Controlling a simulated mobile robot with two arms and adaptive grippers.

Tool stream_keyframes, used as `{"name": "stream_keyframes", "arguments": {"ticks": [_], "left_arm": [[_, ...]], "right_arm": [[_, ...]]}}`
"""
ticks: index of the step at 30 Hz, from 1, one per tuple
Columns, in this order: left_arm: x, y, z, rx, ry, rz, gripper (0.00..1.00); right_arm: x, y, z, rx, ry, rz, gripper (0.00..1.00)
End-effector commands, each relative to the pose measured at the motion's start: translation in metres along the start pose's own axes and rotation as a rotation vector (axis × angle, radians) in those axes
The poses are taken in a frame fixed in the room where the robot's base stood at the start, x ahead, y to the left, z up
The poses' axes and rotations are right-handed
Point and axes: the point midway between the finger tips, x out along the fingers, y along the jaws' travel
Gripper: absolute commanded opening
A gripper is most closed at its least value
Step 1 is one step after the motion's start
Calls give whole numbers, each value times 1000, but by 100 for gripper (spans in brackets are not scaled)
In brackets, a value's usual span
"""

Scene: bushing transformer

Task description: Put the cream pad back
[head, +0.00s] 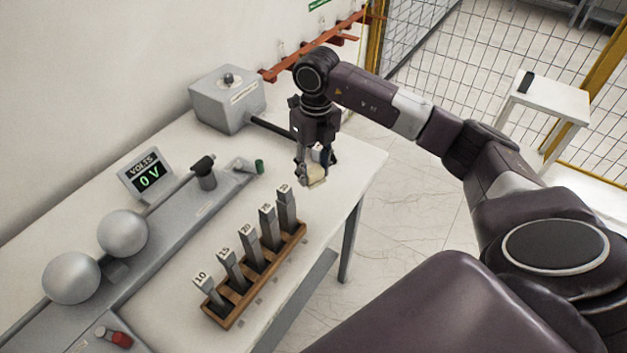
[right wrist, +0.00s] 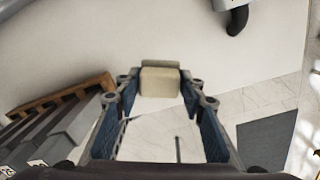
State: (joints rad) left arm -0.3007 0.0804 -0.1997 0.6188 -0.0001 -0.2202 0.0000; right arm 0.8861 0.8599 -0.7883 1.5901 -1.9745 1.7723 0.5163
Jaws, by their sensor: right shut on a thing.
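The cream pad (head: 316,176) is a small pale block near the table's far right corner. My right gripper (head: 314,168) points down and is shut on it. In the right wrist view the pad (right wrist: 160,81) sits between the fingertips of my right gripper (right wrist: 160,76). I cannot tell whether the pad touches the white table (head: 335,195) or hangs just above it. My left gripper is not in view.
A wooden rack (head: 262,272) with several numbered grey blocks stands near the table's front edge. A grey box (head: 228,98) with a dark rod stands behind. A voltmeter (head: 146,175) reading 0 V and two metal spheres (head: 122,233) are at left. A small green-ended piece (head: 259,166) lies nearby.

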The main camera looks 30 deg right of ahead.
Motion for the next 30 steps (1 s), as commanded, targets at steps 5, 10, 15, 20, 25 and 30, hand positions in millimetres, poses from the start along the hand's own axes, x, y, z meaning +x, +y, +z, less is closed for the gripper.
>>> {"name": "stream_keyframes", "arguments": {"ticks": [5,10,15,20,25,30], "left_arm": [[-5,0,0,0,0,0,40],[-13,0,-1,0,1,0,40],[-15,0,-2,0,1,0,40],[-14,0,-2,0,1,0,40],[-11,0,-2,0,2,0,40],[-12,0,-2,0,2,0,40]], "right_arm": [[14,0,0,1,2,1,14],[39,-1,-1,1,5,1,14],[54,-2,0,0,1,0,14],[55,-2,0,0,-1,0,14],[58,-2,0,0,0,0,14],[57,-2,0,0,0,0,52]]}}
